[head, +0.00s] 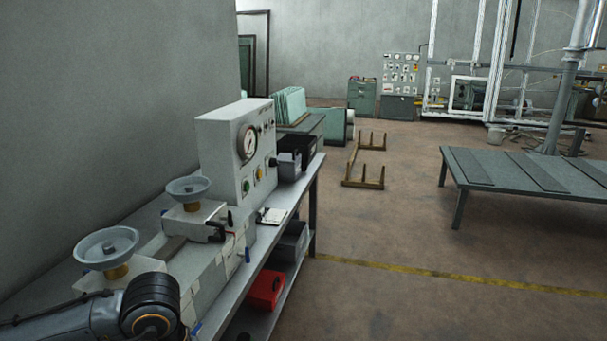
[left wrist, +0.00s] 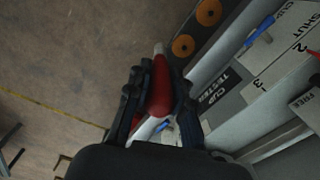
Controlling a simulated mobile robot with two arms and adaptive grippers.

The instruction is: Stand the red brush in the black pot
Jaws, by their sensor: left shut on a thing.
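The red brush (left wrist: 161,88) is held between the dark fingers of my left gripper (left wrist: 158,95) in the left wrist view. Its red part points up the picture and ends in a pale tip, with the floor and bench side behind it. In the head view my left arm comes in at the bottom left over the bench, and its fingers and the brush do not show. A black, open-topped container (head: 297,152) stands at the far end of the bench. I cannot tell whether it is the black pot. My right gripper is not in view.
The bench (head: 282,200) carries a gauge box (head: 237,150) and two grey dishes (head: 188,188) (head: 106,246) on fixtures. A red bin (head: 265,289) and a dark bin (head: 291,240) sit on the lower shelf. Open floor lies to the right, with a low table (head: 520,170) beyond.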

